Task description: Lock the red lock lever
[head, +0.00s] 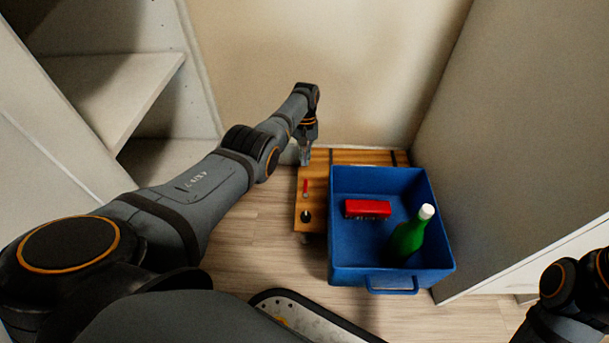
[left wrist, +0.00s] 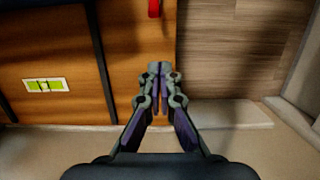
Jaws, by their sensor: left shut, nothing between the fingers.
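The red lock lever (head: 305,187) is a small red bar on the left part of the low wooden board (head: 312,170), left of the blue crate. Part of it shows at the top edge of the left wrist view (left wrist: 154,8). My left gripper (head: 305,157) is over the board's far left edge, beyond the lever and apart from it. Its fingertips (left wrist: 160,68) are together and empty, pointing towards the lever in the wrist view. The right arm shows at the lower right of the head view, but its gripper is out of view.
A blue crate (head: 345,272) stands on the board, holding a red block (head: 367,208) and a green bottle (head: 408,236) with a white cap. A small black knob (head: 306,216) sits nearer than the lever. White shelving (head: 120,90) is at left; walls enclose the back and right.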

